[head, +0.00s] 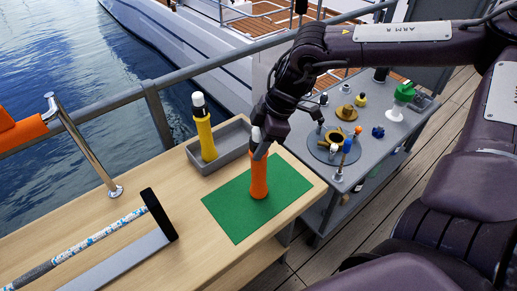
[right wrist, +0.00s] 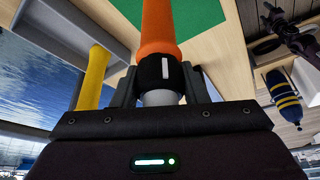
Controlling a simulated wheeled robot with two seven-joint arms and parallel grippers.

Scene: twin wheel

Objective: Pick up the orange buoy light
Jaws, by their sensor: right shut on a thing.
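The orange buoy light (head: 259,180) stands upright on the green mat (head: 231,212) on the wooden table. It has an orange body, a dark collar and a white top. My right gripper (head: 263,143) is shut on its upper part from above. In the right wrist view, the orange buoy light (right wrist: 158,30) runs away from between the fingers (right wrist: 160,88), with its black collar and white end close to the palm. I cannot tell whether its base touches the mat. My left gripper is not in view.
A yellow light (head: 205,135) with a white top stands in a grey tray (head: 226,152) behind the mat. A squeegee-like tool (head: 160,215) lies at left near a metal post (head: 92,150). A grey cart (head: 377,150) with several small items stands at right.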

